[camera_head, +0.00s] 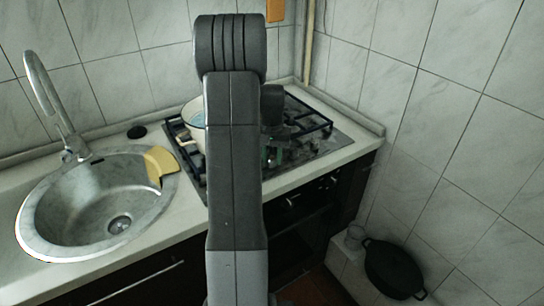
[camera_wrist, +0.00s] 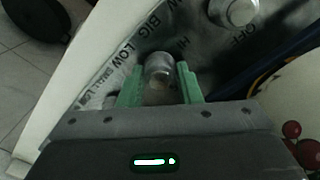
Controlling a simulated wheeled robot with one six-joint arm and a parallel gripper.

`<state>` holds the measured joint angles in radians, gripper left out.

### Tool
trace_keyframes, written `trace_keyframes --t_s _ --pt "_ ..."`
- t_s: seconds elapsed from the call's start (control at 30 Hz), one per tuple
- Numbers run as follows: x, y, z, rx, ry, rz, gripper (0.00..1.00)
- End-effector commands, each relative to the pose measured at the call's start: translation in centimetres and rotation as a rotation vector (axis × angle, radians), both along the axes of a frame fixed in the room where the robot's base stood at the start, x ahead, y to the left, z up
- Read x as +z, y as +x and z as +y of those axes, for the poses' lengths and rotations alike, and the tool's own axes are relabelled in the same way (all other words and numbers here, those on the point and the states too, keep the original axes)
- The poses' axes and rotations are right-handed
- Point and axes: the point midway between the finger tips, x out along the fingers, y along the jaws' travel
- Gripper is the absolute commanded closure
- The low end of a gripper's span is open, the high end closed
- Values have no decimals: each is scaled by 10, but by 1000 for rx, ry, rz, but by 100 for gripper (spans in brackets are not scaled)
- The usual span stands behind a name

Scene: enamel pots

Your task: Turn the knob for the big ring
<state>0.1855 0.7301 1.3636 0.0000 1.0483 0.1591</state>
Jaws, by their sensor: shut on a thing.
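In the wrist view, a round metal knob (camera_wrist: 158,62) stands on the grey hob panel, with the printed words "BIG" and "LOW" to its left and "HI" close above it. My gripper (camera_wrist: 160,76) has its two green fingers on either side of this knob and is shut on it. In the head view my gripper (camera_head: 275,155) is low over the front right part of the gas hob (camera_head: 336,141); my arm hides much of the hob, and the knob cannot be made out there. The big ring cannot be told apart.
A second knob (camera_wrist: 234,11), with "OFF" beside it, is close by at upper right. A pale enamel pot (camera_head: 191,117) stands on the hob's left side, partly behind my arm. The sink (camera_head: 45,205) with a yellow cloth (camera_head: 160,163) is at left. A black pan (camera_head: 393,268) lies low at right.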

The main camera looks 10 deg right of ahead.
Motion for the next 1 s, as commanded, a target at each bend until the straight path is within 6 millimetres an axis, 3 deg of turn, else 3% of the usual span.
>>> trace_keyframes --t_s 0.3,0.77,0.8,0.9,1.0 --pt "1 1 0 -96 -1 -2 91" --pt "1 1 0 -109 -1 -2 91" --pt "1 1 0 -109 -1 -2 65" --pt "0 0 0 -109 -1 -2 46" --pt "0 0 0 -108 0 -1 46"
